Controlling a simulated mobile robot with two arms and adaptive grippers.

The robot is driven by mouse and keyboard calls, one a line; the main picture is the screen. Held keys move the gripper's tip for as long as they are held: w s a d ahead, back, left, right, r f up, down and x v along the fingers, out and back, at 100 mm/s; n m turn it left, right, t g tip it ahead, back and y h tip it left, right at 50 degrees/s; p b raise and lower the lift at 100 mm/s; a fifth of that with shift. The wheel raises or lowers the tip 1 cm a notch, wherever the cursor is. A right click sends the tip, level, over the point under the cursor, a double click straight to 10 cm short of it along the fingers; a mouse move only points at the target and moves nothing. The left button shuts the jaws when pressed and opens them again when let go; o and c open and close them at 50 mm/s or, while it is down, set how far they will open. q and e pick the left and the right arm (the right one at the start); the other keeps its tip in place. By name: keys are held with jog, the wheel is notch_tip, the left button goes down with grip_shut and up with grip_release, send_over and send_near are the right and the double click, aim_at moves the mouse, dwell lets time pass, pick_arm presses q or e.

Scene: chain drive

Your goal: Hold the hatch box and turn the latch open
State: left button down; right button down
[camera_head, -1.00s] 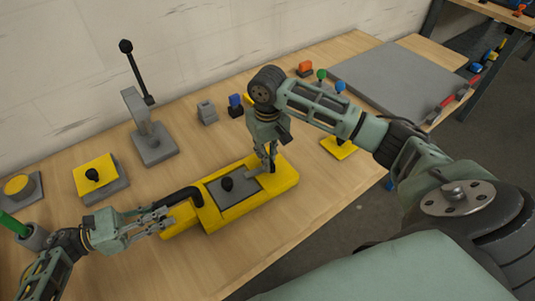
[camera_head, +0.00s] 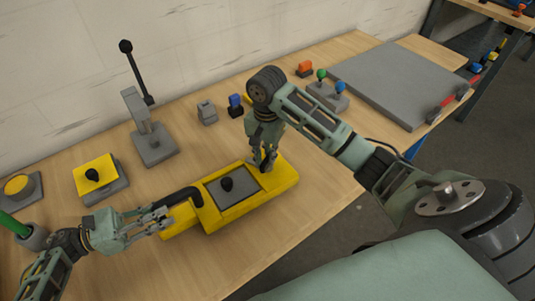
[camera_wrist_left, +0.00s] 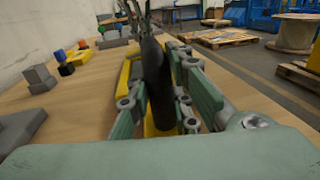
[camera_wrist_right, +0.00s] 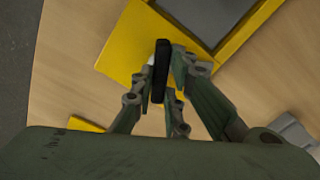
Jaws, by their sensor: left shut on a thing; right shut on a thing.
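The yellow hatch box (camera_head: 284,179) lies on the table with its grey lid (camera_head: 243,188) flat on top and a black knob (camera_head: 226,184) on the lid. My left gripper (camera_head: 162,220) is shut on the black handle (camera_head: 186,194) at the box's left end; the left wrist view shows the handle (camera_wrist_left: 158,85) between the fingers. My right gripper (camera_head: 262,166) points down at the box's right end. The right wrist view shows it shut on the black latch (camera_wrist_right: 160,68), beside the lid. In the head view the fingers largely hide the latch.
Behind the box stand a grey lever stand (camera_head: 152,148), a grey block (camera_head: 207,112) and a blue switch (camera_head: 236,105). A yellow plate with a black knob (camera_head: 95,172) is at left. A grey panel (camera_head: 395,82) lies back right. The table in front of the box is clear.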

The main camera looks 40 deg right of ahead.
aim_at(266, 157)
pick_arm(q)
jog(key=shift+s+d, duration=0.1)
pick_arm(e)
jog(key=m, duration=0.5)
jog(key=shift+a+m, duration=0.15)
jog(key=shift+m, duration=0.15)
dwell(0.4)
jog(key=c, duration=2)
grip_release()
jog(key=shift+o, duration=1.4)
jog(key=shift+w+r, duration=0.1)
jog(key=shift+r, duration=0.35)
notch_tip(266, 157, up, 11)
